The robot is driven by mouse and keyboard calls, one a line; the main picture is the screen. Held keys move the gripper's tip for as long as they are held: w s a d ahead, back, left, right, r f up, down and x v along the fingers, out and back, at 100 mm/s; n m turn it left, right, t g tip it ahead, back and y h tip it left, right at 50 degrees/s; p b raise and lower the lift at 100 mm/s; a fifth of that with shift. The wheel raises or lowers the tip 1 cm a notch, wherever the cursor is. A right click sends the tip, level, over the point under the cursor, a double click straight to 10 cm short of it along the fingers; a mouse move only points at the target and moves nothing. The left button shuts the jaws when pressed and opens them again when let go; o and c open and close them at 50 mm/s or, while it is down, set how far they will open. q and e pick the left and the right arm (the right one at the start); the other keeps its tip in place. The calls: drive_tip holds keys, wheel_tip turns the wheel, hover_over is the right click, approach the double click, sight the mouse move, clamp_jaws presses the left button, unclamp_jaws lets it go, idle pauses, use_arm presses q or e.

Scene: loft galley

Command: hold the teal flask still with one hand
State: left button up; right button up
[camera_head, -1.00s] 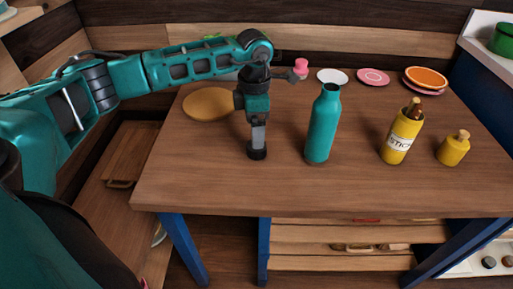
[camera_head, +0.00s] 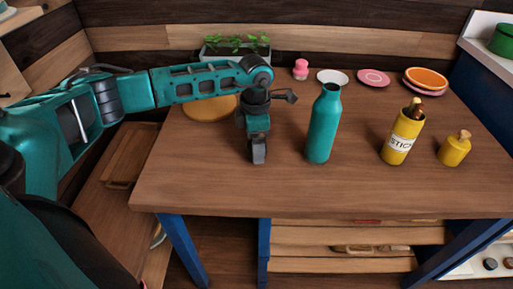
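The teal flask (camera_head: 322,128) stands upright and open-topped on the wooden table, near its middle. My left gripper (camera_head: 258,153) points down over the table to the left of the flask, apart from it. I see the gripper nearly edge-on, so the gap between its fingers does not show. Nothing shows held in it. My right gripper is not in view.
A yellow canister (camera_head: 401,138) holding sticks and a small yellow bottle (camera_head: 455,149) stand right of the flask. Behind are a round board (camera_head: 208,108), a planter (camera_head: 236,50), a pink item (camera_head: 300,69) and plates (camera_head: 373,77). The table's front is clear.

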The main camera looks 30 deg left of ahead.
use_arm(q)
drive_tip(key=c, duration=1.1)
drive_tip(key=shift+r, duration=0.1)
wheel_tip(320, 180, up, 20)
drive_tip(key=shift+f+p, duration=0.1)
drive_tip(key=shift+p, duration=0.95)
